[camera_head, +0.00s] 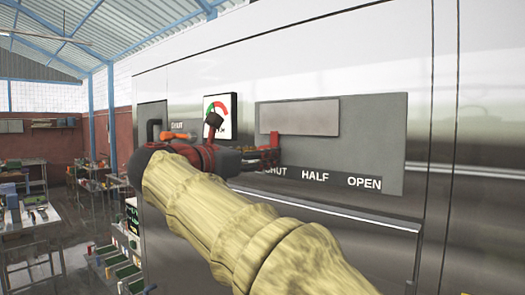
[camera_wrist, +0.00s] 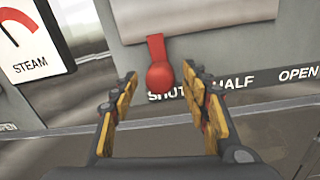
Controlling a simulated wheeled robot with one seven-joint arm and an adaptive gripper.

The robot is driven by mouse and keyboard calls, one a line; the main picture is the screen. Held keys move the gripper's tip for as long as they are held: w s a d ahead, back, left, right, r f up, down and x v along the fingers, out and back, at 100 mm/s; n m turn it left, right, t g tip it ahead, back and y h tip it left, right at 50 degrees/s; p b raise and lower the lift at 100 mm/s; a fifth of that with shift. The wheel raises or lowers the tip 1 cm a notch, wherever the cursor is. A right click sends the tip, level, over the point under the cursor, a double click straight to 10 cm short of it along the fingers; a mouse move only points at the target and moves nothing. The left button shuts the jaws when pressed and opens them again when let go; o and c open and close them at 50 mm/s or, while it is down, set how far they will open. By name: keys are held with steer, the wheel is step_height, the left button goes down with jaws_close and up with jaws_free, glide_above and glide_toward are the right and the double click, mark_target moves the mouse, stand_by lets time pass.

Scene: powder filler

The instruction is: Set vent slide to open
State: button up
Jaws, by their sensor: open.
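The vent slide panel (camera_head: 385,150) is a grey plate with a lighter rectangular cover (camera_head: 300,117) and the labels SHUT, HALF and OPEN along its lower edge. A red knob (camera_wrist: 160,75) on a short red tab hangs below the cover at the SHUT label; part of the red tab also shows in the head view (camera_head: 275,145). My gripper (camera_wrist: 160,82) is open, with its two yellow-and-black fingers on either side of the knob. I cannot tell whether they touch it. My arm hides the lower left of the panel in the head view.
A STEAM gauge (camera_head: 219,117) is left of the panel. An orange handle (camera_head: 173,136) and dark bracket (camera_head: 154,130) are farther left. A ledge (camera_head: 340,212) runs below the labels. Cluttered workbenches (camera_head: 30,218) stand at the far left.

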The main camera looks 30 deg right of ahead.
steer(key=shift+w+d, duration=0.2)
steer(key=shift+d, duration=0.4)
steer(key=c, duration=0.3)
steer(key=c, duration=0.8)
jaws_close()
